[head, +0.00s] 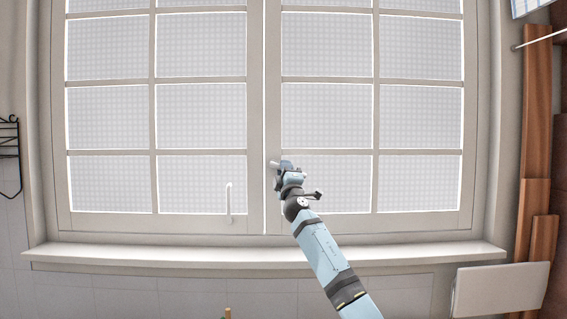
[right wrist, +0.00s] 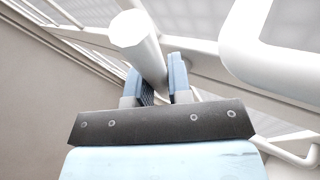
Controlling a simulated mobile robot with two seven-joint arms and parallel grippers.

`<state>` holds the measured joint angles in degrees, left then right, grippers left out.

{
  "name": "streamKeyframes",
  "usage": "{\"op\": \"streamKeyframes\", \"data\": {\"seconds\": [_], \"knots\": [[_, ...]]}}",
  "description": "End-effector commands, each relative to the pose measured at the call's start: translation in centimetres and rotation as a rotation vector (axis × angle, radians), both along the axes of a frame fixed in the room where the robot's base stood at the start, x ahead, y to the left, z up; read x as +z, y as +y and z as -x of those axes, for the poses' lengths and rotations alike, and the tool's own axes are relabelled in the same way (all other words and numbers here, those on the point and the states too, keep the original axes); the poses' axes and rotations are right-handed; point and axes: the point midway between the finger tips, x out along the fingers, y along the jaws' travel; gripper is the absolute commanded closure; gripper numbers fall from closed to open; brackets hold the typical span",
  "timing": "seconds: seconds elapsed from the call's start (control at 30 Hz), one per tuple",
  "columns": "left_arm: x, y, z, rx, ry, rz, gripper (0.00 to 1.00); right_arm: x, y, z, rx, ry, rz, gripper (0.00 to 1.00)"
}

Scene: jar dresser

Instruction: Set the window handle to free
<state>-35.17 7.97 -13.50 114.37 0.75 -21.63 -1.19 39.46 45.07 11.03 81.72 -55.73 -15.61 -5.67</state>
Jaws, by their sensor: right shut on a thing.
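The white window handle (head: 274,164) sits on the middle frame between the two window sashes in the head view. Its end sticks out to the left of my right gripper (head: 286,167), which covers the rest of it. In the right wrist view the handle (right wrist: 137,38) is a smooth white round bar with a flat end. It runs between the two blue-grey fingers of the right gripper (right wrist: 160,84), which are shut on it. My left gripper is not in view.
A second white handle (head: 229,204) stands upright on the left sash (head: 110,222). The windowsill (head: 240,254) runs below the window. Wooden boards (head: 537,110) and a white panel (head: 500,289) are at the right. A black wire rack (head: 9,150) hangs at the left.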

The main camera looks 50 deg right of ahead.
Motion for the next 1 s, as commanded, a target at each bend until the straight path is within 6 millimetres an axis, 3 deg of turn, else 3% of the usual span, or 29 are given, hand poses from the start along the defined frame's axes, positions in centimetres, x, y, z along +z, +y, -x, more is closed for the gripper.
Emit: {"op": "streamKeyframes", "data": {"seconds": [0.03, 0.23, 0.93, 0.97, 1.0], "knots": [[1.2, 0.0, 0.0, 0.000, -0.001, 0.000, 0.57, 0.7, -0.1, 0.1, 0.000, 0.025, 0.020, 1.00], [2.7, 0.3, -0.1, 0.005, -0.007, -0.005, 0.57, 0.9, -0.1, 0.2, -0.001, 0.100, 0.081, 1.00], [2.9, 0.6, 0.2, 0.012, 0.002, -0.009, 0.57, 0.8, -0.1, 0.2, -0.001, 0.148, 0.121, 1.00], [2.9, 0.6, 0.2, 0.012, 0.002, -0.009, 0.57, 0.8, -0.1, 0.2, -0.001, 0.148, 0.121, 0.74], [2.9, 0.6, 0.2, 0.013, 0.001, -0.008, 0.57, 0.8, -0.1, 0.2, -0.002, 0.148, 0.120, 0.72]]}}
